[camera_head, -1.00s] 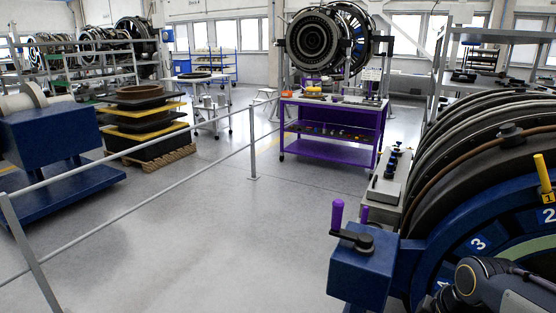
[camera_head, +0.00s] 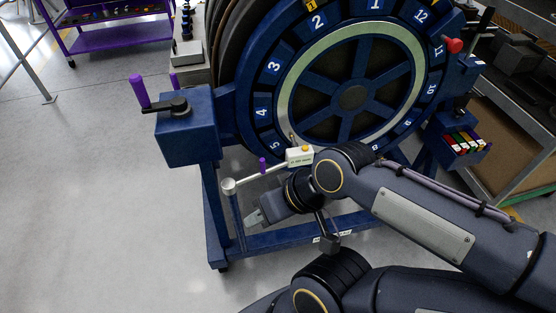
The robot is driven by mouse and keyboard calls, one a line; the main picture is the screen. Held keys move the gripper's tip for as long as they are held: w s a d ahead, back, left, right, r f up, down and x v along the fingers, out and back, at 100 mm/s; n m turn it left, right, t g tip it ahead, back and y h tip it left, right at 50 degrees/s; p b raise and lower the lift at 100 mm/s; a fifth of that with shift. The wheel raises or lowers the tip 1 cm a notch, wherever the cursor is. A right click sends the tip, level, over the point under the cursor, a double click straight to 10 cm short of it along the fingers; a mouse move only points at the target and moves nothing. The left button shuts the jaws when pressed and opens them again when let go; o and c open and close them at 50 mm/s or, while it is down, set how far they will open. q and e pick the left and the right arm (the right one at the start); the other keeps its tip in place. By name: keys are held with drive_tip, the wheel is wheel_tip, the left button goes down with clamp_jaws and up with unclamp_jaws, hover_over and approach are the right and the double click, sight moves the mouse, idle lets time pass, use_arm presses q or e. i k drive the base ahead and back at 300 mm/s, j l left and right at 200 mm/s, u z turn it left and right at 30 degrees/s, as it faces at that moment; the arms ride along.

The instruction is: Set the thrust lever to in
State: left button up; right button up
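No part carries a thrust lever label that I can read, so I cannot tell for certain which one it is. A crank with a purple handle (camera_head: 140,91) stands on a blue box (camera_head: 186,138) left of the numbered blue wheel (camera_head: 352,97). A pale bar (camera_head: 248,180) with a round end and a small purple peg (camera_head: 262,166) sits low in front of the wheel, by a small white labelled box (camera_head: 299,156). A red knob (camera_head: 453,46) is at the wheel's right. My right gripper (camera_head: 257,217) is below the pale bar, apparently empty; its finger gap is unclear. My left gripper is out of view.
The blue stand's foot beam (camera_head: 290,235) runs below the wheel. A holder with coloured items (camera_head: 463,142) hangs at right, near a shelf bench (camera_head: 520,150). A purple cart (camera_head: 115,35) is at the upper left. The floor at left is open.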

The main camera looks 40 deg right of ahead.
sight(488, 15)
drive_tip(key=z, duration=1.45)
